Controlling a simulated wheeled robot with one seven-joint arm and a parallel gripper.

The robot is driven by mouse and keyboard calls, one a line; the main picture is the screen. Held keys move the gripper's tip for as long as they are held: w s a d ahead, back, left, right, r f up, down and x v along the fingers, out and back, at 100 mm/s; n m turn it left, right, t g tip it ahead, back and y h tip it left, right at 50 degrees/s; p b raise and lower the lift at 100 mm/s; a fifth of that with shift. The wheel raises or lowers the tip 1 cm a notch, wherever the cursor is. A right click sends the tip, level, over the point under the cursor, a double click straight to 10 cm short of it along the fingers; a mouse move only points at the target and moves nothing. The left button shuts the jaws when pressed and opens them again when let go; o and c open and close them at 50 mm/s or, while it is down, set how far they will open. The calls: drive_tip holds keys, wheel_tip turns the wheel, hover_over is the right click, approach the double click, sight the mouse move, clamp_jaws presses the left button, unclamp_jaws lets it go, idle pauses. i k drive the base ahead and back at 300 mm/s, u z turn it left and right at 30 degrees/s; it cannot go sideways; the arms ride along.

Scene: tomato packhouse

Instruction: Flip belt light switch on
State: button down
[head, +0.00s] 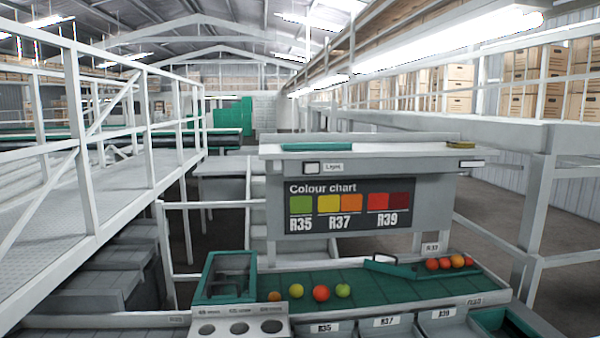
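A small white switch plate (311,167) with a dark frame sits on the front edge of the grey overhead shelf (400,151), above the colour chart. A small label (333,167) is beside it; it seems to read "Lights", but the print is too small to be sure. I cannot tell which way the switch is set. No lit lamp shows under the shelf. My gripper is not in view.
The colour chart board (350,205) hangs behind the green sorting belt (380,287). Several tomatoes lie on the belt. A green-framed box (228,278) and a plate with round holes (240,328) stand at its left. A white railing (70,130) runs along the left.

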sight(314, 168)
drive_tip(key=u, duration=0.05)
drive_tip(key=i, duration=1)
